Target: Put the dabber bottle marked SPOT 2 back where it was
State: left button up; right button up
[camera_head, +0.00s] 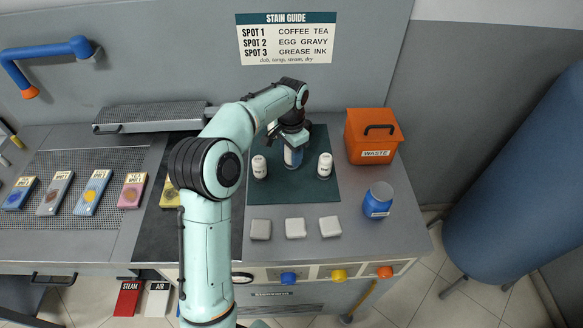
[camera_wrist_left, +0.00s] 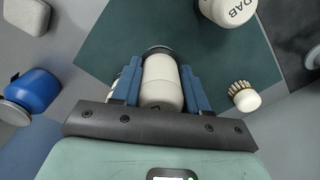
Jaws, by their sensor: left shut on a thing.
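My left gripper (camera_head: 292,154) is over the dark green mat (camera_head: 268,192) in the head view, between two white dabber bottles, one on the left (camera_head: 259,167) and one on the right (camera_head: 325,166). It is shut on a white bottle, which shows between the blue fingers in the left wrist view (camera_wrist_left: 161,82), with a dark ring at its far end. The held bottle's number is not readable. I cannot tell whether it touches the mat. A bottle marked DAB (camera_wrist_left: 228,10) shows at the top of the wrist view. My right gripper is out of view.
A small bristled white brush (camera_wrist_left: 244,97) is near the held bottle. A blue jar (camera_head: 378,201) and orange waste bin (camera_head: 373,136) stand right of the mat. Several grey pads (camera_head: 295,228) lie in front. The stain guide (camera_head: 286,39) hangs behind.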

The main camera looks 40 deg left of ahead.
pick_arm(q)
jog(key=shift+w+f, duration=0.1)
jog(key=shift+f, duration=0.2)
notch_tip(320, 180, down, 6)
jog(key=shift+r+b, duration=0.25)
jog(key=shift+b, duration=0.1)
jog(key=shift+w, duration=0.1)
jog(key=shift+f, duration=0.1)
jog(key=o, duration=1.1)
jog(key=shift+c, duration=0.2)
